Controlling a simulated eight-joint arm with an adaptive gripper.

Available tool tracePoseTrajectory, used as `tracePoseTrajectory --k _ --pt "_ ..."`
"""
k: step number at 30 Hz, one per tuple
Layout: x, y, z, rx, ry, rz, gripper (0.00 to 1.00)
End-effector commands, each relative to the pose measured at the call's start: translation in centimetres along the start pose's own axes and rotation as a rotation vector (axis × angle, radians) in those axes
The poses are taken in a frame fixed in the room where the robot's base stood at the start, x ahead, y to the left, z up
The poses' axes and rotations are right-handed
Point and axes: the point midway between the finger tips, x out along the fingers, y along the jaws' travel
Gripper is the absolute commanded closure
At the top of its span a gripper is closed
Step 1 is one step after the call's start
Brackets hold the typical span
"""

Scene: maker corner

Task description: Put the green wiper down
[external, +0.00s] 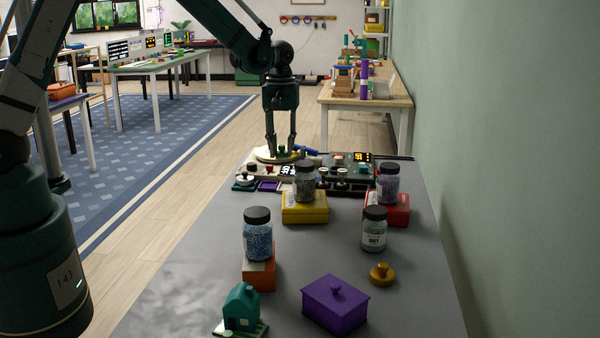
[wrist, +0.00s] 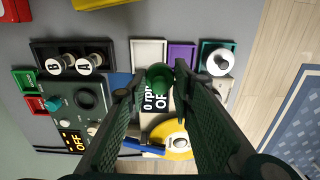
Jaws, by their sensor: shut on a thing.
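My gripper (wrist: 160,82) points down over the far end of the grey table and is shut on the green wiper (wrist: 160,74). The wiper's round green top shows between the fingertips in the wrist view. In the external view my gripper (external: 281,146) is above the pale yellow disc (external: 268,155), with the wiper small between its fingers. In the wrist view the wiper overlaps the "0 rpm OFF" display (wrist: 152,101), beside the yellow disc (wrist: 166,143). I cannot tell whether its underside touches anything.
A dark control panel (wrist: 77,106) sits to the left. Jars on blocks, including one on a yellow block (external: 304,211), stand nearer the external camera.

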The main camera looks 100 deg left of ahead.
Motion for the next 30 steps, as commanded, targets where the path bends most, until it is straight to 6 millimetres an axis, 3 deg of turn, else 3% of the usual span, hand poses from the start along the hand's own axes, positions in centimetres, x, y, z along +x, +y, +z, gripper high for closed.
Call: tracePoseTrajectory --k 3,6,17,30 --pt "-0.1 1.9 0.0 0.001 0.000 0.000 0.88" --pt "-0.1 2.5 0.1 0.000 0.000 0.000 0.88" --pt "0.1 2.5 0.1 0.000 0.000 0.000 0.88" --pt "5.2 2.5 0.1 0.000 0.000 0.000 0.88"
